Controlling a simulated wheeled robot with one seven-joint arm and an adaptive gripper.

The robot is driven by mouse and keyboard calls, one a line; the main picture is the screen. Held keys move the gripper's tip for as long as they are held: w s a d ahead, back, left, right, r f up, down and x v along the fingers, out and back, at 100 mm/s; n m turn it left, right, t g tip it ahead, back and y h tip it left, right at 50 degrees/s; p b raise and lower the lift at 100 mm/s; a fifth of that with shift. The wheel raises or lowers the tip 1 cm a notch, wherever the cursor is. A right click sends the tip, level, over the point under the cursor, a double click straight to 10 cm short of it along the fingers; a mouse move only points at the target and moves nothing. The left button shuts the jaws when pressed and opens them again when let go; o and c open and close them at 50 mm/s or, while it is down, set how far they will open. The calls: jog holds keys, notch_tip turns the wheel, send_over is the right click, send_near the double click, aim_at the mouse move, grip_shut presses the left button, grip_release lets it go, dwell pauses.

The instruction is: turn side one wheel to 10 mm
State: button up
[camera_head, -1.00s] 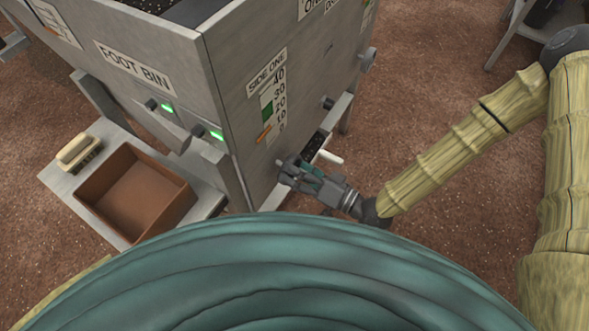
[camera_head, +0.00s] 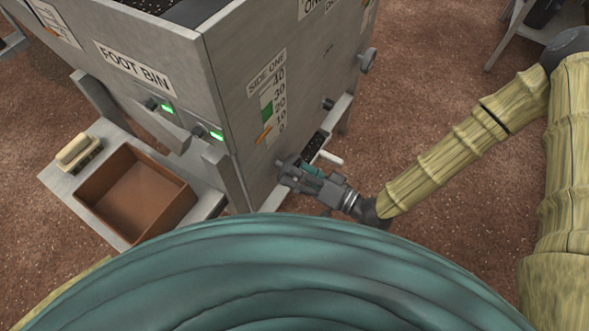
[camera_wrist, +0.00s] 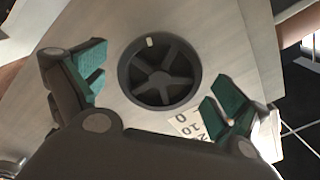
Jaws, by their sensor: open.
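The side one wheel (camera_wrist: 160,72) is a dark, spoked round handwheel with a pale mark near its rim, on the grey panel in the wrist view. My gripper (camera_wrist: 156,84) is open, with one green-padded finger on each side of the wheel; I cannot tell whether either touches it. In the head view, my gripper (camera_head: 285,172) is at the lower part of the side one panel and hides most of the wheel. The side one scale (camera_head: 279,103) runs from 0 to 40. Its orange pointer (camera_head: 264,134) seems to stand between 0 and 10, beside a green band.
The foot bin face (camera_head: 135,68) is left of the panel corner, with green-lit controls. Below it are a brown tray (camera_head: 118,222) and a brush (camera_head: 77,152) on a ledge.

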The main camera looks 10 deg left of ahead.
jog(key=shift+d, duration=0.1)
jog(key=v, duration=0.3)
jog(key=shift+s+d, duration=0.15)
jog(key=shift+d, duration=0.2)
dwell(0.5)
jog(key=n, duration=1.2)
jog(key=shift+a, duration=0.15)
dwell(0.6)
jog(key=shift+x, duration=1.9)
